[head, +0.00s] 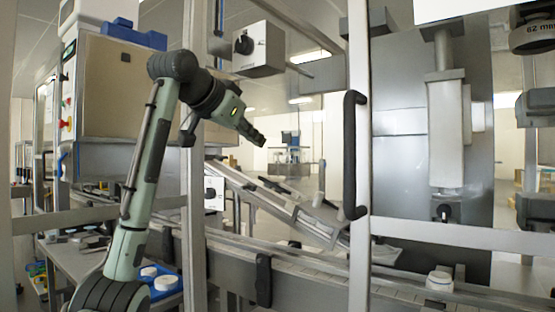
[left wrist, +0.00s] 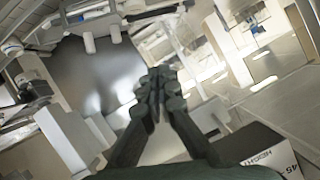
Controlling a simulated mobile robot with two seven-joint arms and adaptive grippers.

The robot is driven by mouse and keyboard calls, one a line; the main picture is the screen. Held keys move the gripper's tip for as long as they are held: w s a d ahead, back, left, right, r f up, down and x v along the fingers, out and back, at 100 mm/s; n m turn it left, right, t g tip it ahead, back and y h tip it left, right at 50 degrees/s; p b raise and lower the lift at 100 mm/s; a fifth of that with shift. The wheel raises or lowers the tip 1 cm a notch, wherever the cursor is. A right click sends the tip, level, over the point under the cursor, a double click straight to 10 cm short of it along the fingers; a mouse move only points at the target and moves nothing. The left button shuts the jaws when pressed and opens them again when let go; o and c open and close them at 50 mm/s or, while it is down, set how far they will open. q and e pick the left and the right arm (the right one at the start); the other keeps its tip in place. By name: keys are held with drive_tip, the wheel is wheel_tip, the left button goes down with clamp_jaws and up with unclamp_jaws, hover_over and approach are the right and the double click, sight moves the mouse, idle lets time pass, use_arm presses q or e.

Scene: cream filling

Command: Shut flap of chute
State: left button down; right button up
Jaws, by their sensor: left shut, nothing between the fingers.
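The sloping metal chute (head: 275,203) runs down to the right behind the machine frame and ends above the conveyor. A grey plate (head: 385,254) lies at its lower end; I cannot tell whether this is the flap, or how the flap stands. My left gripper (head: 262,142) is raised above and in front of the chute's upper part, apart from it, pointing right and down. Its fingers are shut and empty, and they also meet in the left wrist view (left wrist: 155,88). My right gripper does not show.
Frame posts and a door with a black handle (head: 355,155) stand near the gripper. A knob box (head: 258,48) hangs above it. The conveyor (head: 310,285) runs below, with a white jar (head: 439,283) at right. White lids sit in a blue tray (head: 165,290) at lower left.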

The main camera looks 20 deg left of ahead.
use_arm(q)
drive_tip(key=p, duration=0.2)
hover_over(269, 183)
drive_tip(key=s+d, duration=0.2)
wheel_tip(269, 183, down, 3)
drive_tip(key=f, duration=0.2)
drive_tip(key=a+f, duration=0.1)
drive_tip(key=f, duration=0.1)
drive_tip(key=shift+w+a+f, duration=0.1)
drive_tip(key=shift+w+a, duration=0.05)
drive_tip(key=shift+a, duration=0.05)
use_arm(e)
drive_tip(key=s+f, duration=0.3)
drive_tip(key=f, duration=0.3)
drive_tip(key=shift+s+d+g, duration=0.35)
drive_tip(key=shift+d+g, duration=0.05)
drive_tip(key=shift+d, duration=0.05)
use_arm(q)
drive_tip(key=shift+f, duration=0.1)
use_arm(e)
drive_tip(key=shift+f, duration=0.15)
